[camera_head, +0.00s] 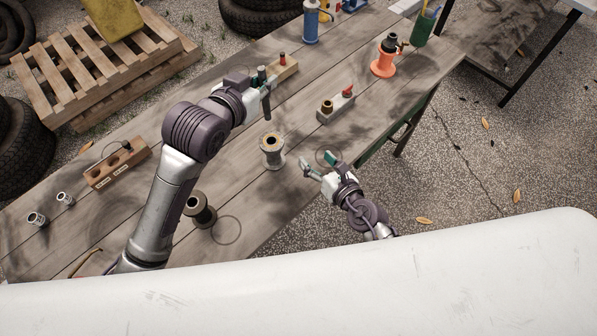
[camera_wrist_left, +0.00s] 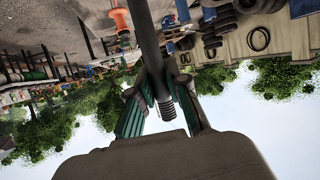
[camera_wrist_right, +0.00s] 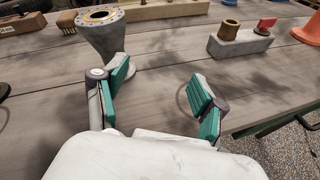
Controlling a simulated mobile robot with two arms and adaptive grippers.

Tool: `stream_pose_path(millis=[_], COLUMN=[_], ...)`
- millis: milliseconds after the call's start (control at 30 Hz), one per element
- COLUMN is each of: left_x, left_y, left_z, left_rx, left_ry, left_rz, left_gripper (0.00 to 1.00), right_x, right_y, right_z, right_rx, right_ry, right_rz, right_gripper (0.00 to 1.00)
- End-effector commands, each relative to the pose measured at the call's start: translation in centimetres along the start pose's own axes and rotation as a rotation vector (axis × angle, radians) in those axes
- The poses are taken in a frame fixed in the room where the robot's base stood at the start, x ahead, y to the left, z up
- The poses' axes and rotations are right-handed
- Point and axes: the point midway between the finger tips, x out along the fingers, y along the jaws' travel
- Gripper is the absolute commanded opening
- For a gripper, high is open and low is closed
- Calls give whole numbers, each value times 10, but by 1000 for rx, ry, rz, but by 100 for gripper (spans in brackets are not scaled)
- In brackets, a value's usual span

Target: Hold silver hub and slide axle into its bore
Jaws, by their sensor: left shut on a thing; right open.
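The silver hub (camera_head: 272,158) stands upright on the table, with its bore facing up. In the right wrist view, the hub (camera_wrist_right: 103,42) shows a flanged top with a ring of holes, beyond the left finger. My left gripper (camera_head: 265,85) is shut on the axle (camera_head: 267,107), a dark rod held roughly upright behind the hub and apart from it. The left wrist view shows the axle (camera_wrist_left: 148,40) between the fingers, with its threaded end near the palm. My right gripper (camera_head: 318,163) is open and empty, to the right of the hub. Its fingers (camera_wrist_right: 155,88) are apart from the hub.
A dark spool-like hub (camera_head: 201,211) stands at the front left. A grey block (camera_head: 335,106) with a brass bushing and an orange stand (camera_head: 383,62) are to the right. A wooden block (camera_head: 118,165) lies left. The tabletop around the silver hub is mostly clear.

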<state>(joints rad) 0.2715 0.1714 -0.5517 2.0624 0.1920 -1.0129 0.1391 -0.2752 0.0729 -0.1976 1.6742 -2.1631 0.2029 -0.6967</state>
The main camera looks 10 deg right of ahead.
Motion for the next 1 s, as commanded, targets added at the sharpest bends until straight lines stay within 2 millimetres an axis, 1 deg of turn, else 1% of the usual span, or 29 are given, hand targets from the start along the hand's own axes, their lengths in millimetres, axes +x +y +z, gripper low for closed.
stream_pose_path(millis=[33, 133, 233, 367, 467, 567, 800, 1000], left_x=[0, 0, 0, 0, 0, 0, 0, 0], left_y=[0, 0, 0, 0, 0, 0, 0, 0], left_z=[-1, -1, -1, -1, -1, -1, -1, -1], left_rx=[0, 0, 0, 0, 0, 0, 0, 0], left_ry=[3, 3, 3, 3, 3, 3, 3, 3], left_rz=[0, 0, 0, 0, 0, 0, 0, 0], left_gripper=[0, 0, 0, 0, 0, 0, 0, 0], right_x=[-2, -5, -8, -4, 7, 24, 70, 97], right_y=[17, 41, 53, 59, 61, 63, 68, 71], right_z=[-3, -10, -15, -18, -20, -22, -29, -33], right_rx=[-88, -235, -323, -366, -368, -367, -366, -364], right_ry=[29, 79, 109, 123, 123, 123, 123, 123], right_rz=[41, 99, 131, 146, 146, 146, 146, 146], right_gripper=[70, 70, 70, 70, 70, 70, 70, 70])
